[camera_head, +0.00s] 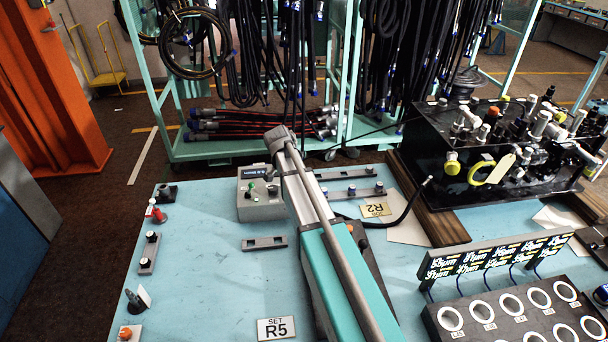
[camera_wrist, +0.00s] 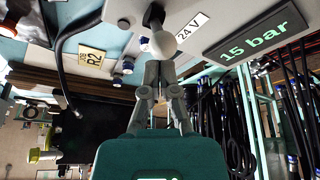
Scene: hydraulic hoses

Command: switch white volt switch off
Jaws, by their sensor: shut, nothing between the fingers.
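The white volt switch (camera_wrist: 163,44) is a round white knob on a dark stem in the wrist view, beside a "24 V" label (camera_wrist: 188,27). My gripper (camera_wrist: 160,70) is shut and empty. Its fingertips are right at the knob's lower edge in the picture; I cannot tell whether they touch it. In the head view, the grey control box (camera_head: 247,208) stands on the blue table, partly covered by my arm. I cannot make out the white knob or my fingers there.
A display reading "15 bar" (camera_wrist: 248,32) is beside the switch. A black hose (camera_head: 408,205) and the R2 sign (camera_head: 375,209) lie right of my arm. A black block with fittings (camera_head: 430,145) stands at the right.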

